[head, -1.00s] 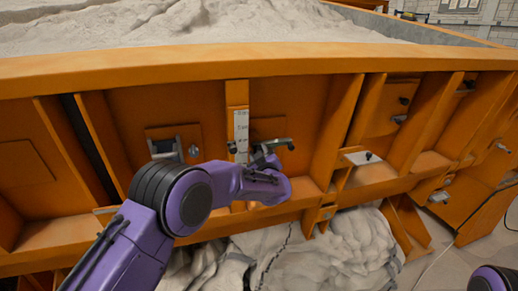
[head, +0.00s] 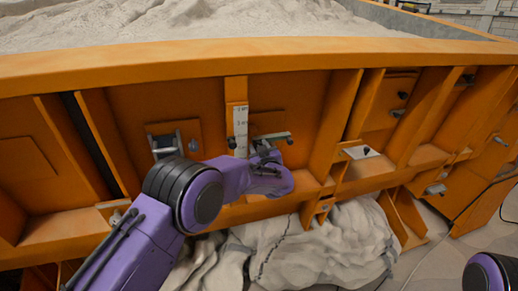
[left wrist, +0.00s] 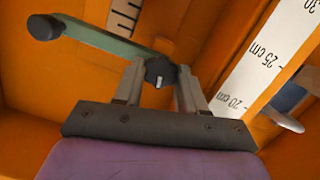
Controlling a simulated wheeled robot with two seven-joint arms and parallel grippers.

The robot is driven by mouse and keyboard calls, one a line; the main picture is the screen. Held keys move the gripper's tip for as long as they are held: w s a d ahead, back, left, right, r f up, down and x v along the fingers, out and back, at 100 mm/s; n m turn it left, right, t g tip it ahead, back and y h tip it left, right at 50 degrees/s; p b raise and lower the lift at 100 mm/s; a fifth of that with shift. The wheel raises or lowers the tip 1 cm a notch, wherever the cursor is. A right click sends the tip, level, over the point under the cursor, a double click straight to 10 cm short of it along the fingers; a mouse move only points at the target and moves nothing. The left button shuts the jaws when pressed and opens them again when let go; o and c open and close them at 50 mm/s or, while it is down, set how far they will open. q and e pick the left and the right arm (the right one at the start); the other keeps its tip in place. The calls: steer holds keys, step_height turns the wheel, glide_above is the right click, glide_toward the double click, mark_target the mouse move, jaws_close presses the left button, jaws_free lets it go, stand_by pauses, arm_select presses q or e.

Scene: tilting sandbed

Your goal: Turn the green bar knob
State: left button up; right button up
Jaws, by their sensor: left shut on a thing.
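The green bar knob (left wrist: 105,45) shows in the left wrist view as a flat green bar with a dark round end at upper left and a dark knob at its other end. In the head view the bar (head: 270,137) lies nearly level on the orange panel, beside a white scale strip (head: 240,128). My left gripper (left wrist: 160,85) has its fingers on either side of the bar's dark-knobbed end and is shut on it. In the head view my left gripper (head: 265,155) is just under the bar, partly hidden by my wrist. My right gripper is out of view.
The orange sandbed wall (head: 180,75) has upright ribs around the bar. A grey latch (head: 163,147) is to the left and a small plate with a dark knob (head: 363,152) to the right. A pale covered heap (head: 330,240) lies below.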

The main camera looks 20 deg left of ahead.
arm_select(q)
steer(key=o, duration=0.7)
steer(key=shift+f, duration=0.1)
steer(key=shift+c, duration=0.2)
steer(key=b+v, duration=0.4)
steer(key=v, duration=0.6)
steer(key=shift+s, duration=0.25)
steer(key=shift+d+f, duration=0.1)
steer(key=shift+d, duration=0.05)
